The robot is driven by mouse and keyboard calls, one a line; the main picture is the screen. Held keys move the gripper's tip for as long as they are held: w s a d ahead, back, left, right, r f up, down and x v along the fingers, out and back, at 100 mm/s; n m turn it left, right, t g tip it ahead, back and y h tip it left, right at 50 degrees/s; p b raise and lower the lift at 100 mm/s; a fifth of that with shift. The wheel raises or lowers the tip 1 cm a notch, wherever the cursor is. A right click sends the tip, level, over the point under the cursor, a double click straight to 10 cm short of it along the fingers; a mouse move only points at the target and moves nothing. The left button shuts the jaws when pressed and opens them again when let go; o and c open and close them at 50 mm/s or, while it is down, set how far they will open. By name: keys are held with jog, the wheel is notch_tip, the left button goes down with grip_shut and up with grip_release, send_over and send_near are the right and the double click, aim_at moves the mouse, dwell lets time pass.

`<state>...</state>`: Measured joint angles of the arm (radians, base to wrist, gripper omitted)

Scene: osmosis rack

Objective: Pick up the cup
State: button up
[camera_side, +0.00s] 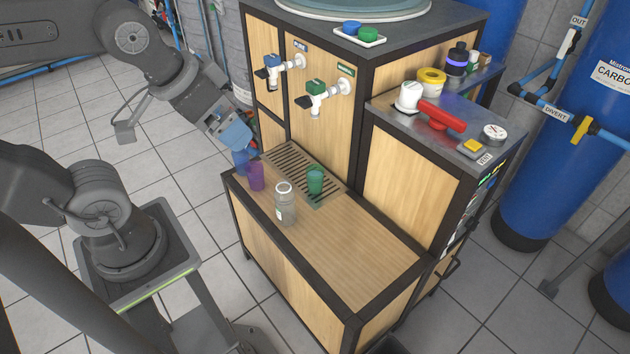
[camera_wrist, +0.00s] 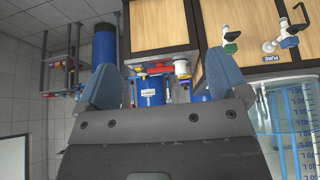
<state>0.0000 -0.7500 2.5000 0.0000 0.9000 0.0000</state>
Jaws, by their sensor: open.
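A purple cup (camera_side: 256,176) stands at the left end of the wooden counter.
A clear bottle (camera_side: 285,205) stands at the front of the counter (camera_side: 345,245). A blue tap (camera_side: 275,63) and a green tap (camera_side: 318,92) stick out above the drip tray. A raised shelf (camera_side: 390,104) with a red valve stands right. The counter's right part is clear.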

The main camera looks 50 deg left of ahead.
jog(key=w+a+f+m+g+y, duration=0.1)
jog(key=w+a+f+m+y, duration=0.35)
jog(key=w+f, duration=0.2)
jog(key=w+a+f+m+g+y, duration=0.1)
jog(key=w+a+f+m+y, duration=0.2)
jog(key=w+a+f+m, duration=0.35)
jog(key=w+a+f+m+y, duration=0.3)
jog(key=w+f+m, duration=0.1)
jog(key=w, duration=0.5)
jog(key=m+t, duration=0.5)
jog(key=m, duration=0.6)
send_near(315, 169)
notch_tip(315, 169, up, 8)
notch_tip(315, 169, down, 8)
jog(key=shift+x, duration=3.75)
jog(key=shift+c, duration=0.4)
jog(key=c, duration=1.1)
